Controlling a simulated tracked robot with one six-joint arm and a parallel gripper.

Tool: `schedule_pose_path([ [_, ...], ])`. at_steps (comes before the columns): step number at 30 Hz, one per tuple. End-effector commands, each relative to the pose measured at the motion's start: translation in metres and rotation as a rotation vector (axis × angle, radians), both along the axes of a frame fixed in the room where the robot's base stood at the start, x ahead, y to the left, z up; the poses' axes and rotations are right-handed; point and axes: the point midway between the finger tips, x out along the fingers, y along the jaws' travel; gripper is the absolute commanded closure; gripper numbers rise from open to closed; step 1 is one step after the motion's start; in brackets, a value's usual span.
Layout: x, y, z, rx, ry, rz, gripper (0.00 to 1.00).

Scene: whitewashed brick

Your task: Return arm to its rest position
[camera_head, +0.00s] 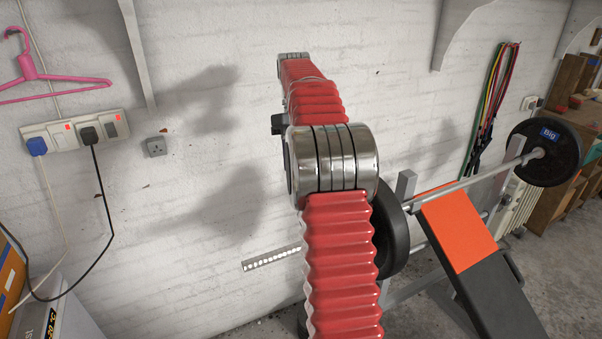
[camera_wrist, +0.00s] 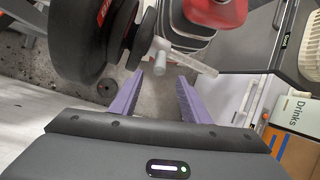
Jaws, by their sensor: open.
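My arm rises in the middle of the head view, with red ribbed sleeves and a metal joint, in front of the white brick wall. My gripper is hidden in the head view. In the wrist view my gripper (camera_wrist: 160,97) shows two purple fingers spread apart, with nothing held between them. Grey floor and parts of the scene behind show between and beyond the fingers.
A barbell (camera_head: 545,152) rests by an orange and black bench (camera_head: 458,232) at right. Coloured bands (camera_head: 490,110) hang on the wall (camera_head: 230,130). At left are a pink hanger (camera_head: 30,75) and plugged sockets (camera_head: 75,135) with cables. A "Drinks" box (camera_wrist: 292,117) shows in the wrist view.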

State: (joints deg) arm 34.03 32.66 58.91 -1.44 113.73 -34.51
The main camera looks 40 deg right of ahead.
Motion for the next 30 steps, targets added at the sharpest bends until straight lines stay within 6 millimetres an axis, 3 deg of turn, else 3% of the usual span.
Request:
schedule_pose_path([
  [21,0.001,0.002,0.001,-0.003,-0.003,0.001,0.57],
  [26,0.0,0.015,0.007,-0.025,-0.025,0.005,0.57],
  [30,-0.001,0.038,0.016,-0.062,-0.065,0.011,0.57],
])
